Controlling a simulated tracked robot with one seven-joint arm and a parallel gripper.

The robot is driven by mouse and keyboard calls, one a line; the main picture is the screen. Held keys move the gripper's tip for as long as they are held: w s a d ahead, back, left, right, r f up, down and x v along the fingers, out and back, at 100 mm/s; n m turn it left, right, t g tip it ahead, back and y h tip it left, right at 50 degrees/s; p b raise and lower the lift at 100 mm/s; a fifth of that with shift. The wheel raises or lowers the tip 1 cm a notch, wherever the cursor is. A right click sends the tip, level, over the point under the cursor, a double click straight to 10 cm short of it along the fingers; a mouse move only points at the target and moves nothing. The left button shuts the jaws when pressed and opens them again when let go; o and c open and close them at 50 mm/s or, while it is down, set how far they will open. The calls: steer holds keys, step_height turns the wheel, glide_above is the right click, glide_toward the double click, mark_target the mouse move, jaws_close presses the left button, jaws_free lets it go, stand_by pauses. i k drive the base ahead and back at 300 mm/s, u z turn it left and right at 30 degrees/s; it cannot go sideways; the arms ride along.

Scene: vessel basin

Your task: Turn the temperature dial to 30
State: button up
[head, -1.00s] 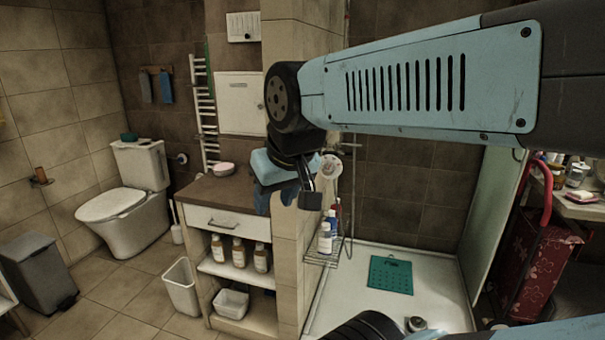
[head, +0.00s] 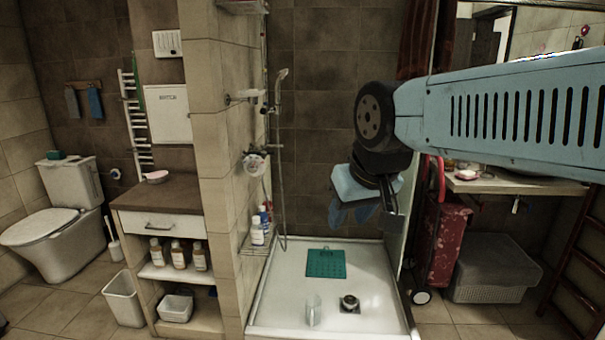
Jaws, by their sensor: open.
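A round, pale dial-like shower control (head: 256,163) is fixed to the tiled wall on the left side of the shower. It is small in the head view, and I cannot read any numbers or its setting. My gripper (head: 388,198) hangs at the end of my arm, right of the control and apart from it. It is open, with one dark finger clearly visible, and I see nothing held in it.
The shower tray (head: 370,300) has a low rim and holds a green mat (head: 325,263). A wire shelf with bottles (head: 258,232) is below the control. A tiled partition (head: 222,150) stands left of it, and a glass panel (head: 424,110) on the right.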

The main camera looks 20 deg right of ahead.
mark_target(252, 168)
steer(key=u, duration=0.05)
steer(key=k, duration=0.2)
steer(key=z, duration=0.45)
steer(key=i, duration=1.05)
steer(key=u, duration=0.65)
steer(key=i, duration=0.4)
steer(key=k, duration=0.9)
steer(key=z, duration=0.1)
steer(key=i, duration=0.9)
steer(key=u, duration=0.05)
